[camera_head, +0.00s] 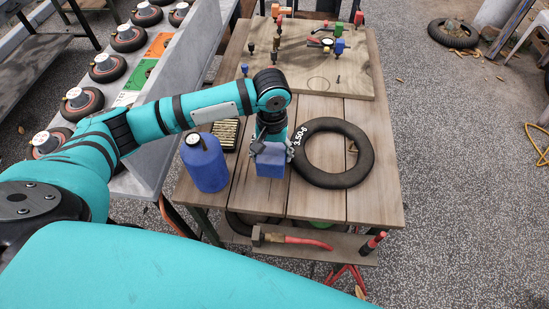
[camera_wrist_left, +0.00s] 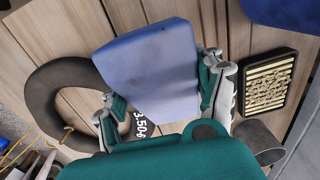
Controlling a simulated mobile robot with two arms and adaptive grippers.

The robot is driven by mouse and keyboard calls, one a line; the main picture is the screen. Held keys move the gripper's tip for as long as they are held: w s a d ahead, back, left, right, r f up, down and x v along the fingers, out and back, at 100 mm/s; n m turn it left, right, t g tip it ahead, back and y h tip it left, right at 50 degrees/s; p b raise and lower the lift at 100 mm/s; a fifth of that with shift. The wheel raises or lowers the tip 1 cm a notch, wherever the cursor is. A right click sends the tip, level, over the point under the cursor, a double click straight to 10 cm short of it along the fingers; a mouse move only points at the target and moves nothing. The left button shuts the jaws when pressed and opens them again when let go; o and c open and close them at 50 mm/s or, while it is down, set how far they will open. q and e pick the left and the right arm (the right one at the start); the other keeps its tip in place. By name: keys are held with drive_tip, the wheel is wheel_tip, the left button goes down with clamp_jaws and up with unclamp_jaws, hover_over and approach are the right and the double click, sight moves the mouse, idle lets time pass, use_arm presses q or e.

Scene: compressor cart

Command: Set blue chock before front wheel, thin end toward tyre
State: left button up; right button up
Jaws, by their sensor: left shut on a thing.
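My left gripper (camera_head: 271,140) is shut on the blue chock (camera_head: 269,163), over the front part of the wooden cart top. The left wrist view shows the chock (camera_wrist_left: 150,75) between my two fingers (camera_wrist_left: 163,98), its broad blue face toward the camera. I cannot tell which end is thin. A black tyre (camera_head: 333,180) marked 3.50-6 lies flat just right of the chock; it is at the left in the wrist view (camera_wrist_left: 62,72). I cannot tell which wheel is the front wheel. My right gripper is not in view.
A blue bottle-shaped container (camera_head: 207,168) and a dark tray of small pieces (camera_head: 226,133) stand left of the chock. A board with coloured fittings (camera_head: 310,80) lies at the back. Several wheels line a grey rack (camera_head: 190,75). The cart's right edge is clear.

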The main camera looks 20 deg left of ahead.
use_arm(q)
drive_tip(key=shift+f, duration=0.3)
wheel_tip(320, 180, down, 2)
drive_tip(key=shift+f, duration=0.6)
drive_tip(key=o, duration=1.6)
drive_tip(key=shift+f, duration=0.1)
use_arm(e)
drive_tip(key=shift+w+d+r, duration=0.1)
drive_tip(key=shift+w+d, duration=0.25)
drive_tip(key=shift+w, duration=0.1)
